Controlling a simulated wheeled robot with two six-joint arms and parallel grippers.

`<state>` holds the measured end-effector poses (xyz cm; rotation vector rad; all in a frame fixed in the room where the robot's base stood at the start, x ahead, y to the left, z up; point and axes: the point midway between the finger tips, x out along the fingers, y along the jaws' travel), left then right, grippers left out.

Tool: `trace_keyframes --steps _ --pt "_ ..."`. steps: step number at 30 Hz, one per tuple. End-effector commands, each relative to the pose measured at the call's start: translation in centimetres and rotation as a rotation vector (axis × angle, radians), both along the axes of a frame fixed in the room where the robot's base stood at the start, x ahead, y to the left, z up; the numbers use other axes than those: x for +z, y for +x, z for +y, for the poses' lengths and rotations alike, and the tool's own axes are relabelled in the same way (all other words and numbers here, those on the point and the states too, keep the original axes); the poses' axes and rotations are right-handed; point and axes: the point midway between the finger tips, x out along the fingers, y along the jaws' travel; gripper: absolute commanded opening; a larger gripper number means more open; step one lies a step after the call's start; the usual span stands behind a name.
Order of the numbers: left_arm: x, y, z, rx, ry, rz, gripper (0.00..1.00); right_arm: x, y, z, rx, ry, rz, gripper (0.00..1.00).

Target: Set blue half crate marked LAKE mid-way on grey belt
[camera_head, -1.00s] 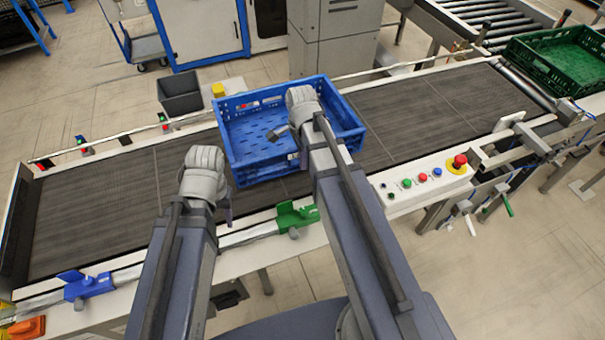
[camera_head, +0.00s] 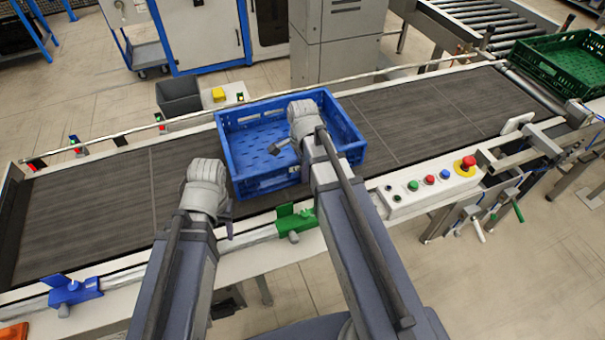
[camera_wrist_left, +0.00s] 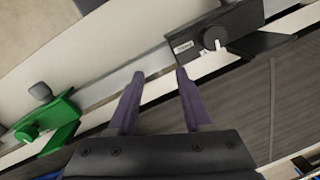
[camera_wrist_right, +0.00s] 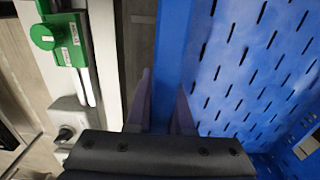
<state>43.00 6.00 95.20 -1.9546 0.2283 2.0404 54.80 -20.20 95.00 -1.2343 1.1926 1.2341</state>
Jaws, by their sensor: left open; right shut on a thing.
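The blue crate (camera_head: 343,172) is open-topped and looks empty. It sits on or just over the grey belt (camera_head: 110,205), around the middle of its length. No LAKE marking is readable. My right gripper (camera_wrist_right: 163,88) is shut on the crate's near wall, which also shows in the right wrist view (camera_wrist_right: 173,45). In the head view, my right wrist hides part of that wall. My left gripper (camera_wrist_left: 160,75) is open and empty, left of the crate, over the belt's near side.
A green clamp (camera_head: 297,219) and a blue clamp (camera_head: 75,290) sit on the near rail. A button box (camera_head: 430,185) is right of my arm. A green crate (camera_head: 560,62) stands at the far right. The belt is clear on both sides of the blue crate.

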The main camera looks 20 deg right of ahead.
Motion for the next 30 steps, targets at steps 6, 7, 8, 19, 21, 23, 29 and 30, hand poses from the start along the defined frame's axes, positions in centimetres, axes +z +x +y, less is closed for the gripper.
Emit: trace_keyframes --steps 6,7,8,19,21,23,29,30 --pt "-0.3 0.0 0.0 0.000 0.000 0.000 0.50 -0.3 0.0 0.0 0.000 0.000 0.000 0.22" --pt "-0.2 0.0 0.0 0.000 0.000 0.000 0.50 -0.2 0.0 0.0 0.000 0.000 0.000 0.26" --pt "-0.2 0.0 0.0 0.000 0.000 0.000 0.50 -0.2 0.0 0.0 0.000 0.000 0.000 0.29" --pt "-0.2 0.0 0.0 0.000 0.000 0.000 0.50 -0.2 0.0 0.0 0.000 0.000 0.000 0.50" --pt "-0.2 0.0 0.0 0.000 0.000 0.000 0.50 -0.2 0.0 0.0 0.000 0.000 0.000 0.50" --pt "-0.1 0.0 0.0 0.000 0.000 0.000 0.50 -0.1 0.0 0.0 0.000 0.000 0.000 0.50" --pt "0.9 0.0 0.0 0.000 0.000 0.000 0.50 0.9 0.0 0.0 0.000 0.000 0.000 0.50" --pt "1.3 0.0 0.0 0.000 0.000 0.000 0.50 1.3 0.0 0.0 0.000 0.000 0.000 0.50"
